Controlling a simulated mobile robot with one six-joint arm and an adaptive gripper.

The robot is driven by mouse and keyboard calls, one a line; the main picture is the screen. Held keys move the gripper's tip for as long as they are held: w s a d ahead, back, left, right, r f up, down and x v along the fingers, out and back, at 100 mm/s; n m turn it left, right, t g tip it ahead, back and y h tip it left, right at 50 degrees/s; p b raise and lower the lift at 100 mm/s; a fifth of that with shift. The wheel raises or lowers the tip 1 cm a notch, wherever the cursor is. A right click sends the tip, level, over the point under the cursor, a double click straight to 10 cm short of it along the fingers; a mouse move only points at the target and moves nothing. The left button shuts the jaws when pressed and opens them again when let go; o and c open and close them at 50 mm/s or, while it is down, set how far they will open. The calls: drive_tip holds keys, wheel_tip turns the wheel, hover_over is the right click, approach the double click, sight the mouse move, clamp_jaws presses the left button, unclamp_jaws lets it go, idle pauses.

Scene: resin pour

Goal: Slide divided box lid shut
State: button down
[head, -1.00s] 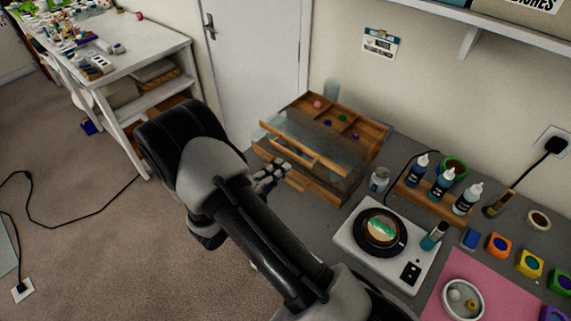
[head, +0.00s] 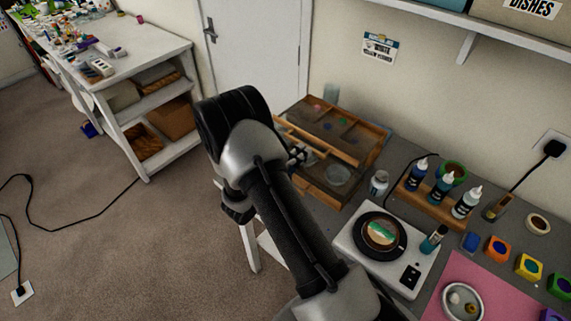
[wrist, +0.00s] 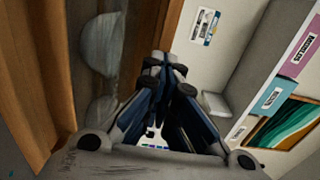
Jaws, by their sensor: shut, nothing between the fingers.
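The divided box (head: 375,150) is a wooden box on the grey desk, beyond my arm in the head view. Its see-through lid (head: 325,112) lies over the back compartments, where small coloured pieces look hazy beneath it. A wooden strip (head: 340,151) runs across the box at the lid's near edge. In front of it, a round clear dish (head: 338,176) shows in the box. My gripper (head: 300,154) is shut and empty at the box's near left side, close to the strip; contact cannot be told. In the wrist view its fingers (wrist: 165,65) are together beside brown wood (wrist: 150,25).
A jar (head: 378,183) stands right of the box. A wooden rack (head: 430,200) of bottles and a white hot plate (head: 350,238) with a dark round dish are further right. The wall rises behind the box. A white shelved table (head: 150,60) stands at the left.

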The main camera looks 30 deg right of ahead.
sight(313, 141)
drive_tip(key=x, duration=0.6)
drive_tip(key=shift+d, duration=0.2)
drive_tip(key=shift+r, duration=0.1)
drive_tip(key=p+v, duration=0.2)
drive_tip(key=v, duration=1.2)
drive_tip(key=shift+a, duration=0.1)
drive_tip(key=s+r+m+g+y+b, duration=0.2)
drive_tip(key=s+r+m+g+y, duration=0.55)
drive_tip(key=s+r+m, duration=1.1)
drive_tip(key=s+a+m+t+y+b, duration=0.1)
drive_tip(key=s+a+m+t+y, duration=0.2)
drive_tip(key=a+m, duration=0.4)
drive_tip(key=s+a+m+t+y+b, duration=0.1)
drive_tip(key=s+a+m+t+y, duration=0.2)
drive_tip(key=m, duration=1.1)
drive_tip(key=a+y, duration=0.3)
drive_tip(key=a, duration=0.1)
drive_tip(key=shift+s+a, duration=0.35)
drive_tip(key=shift+a, duration=0.05)
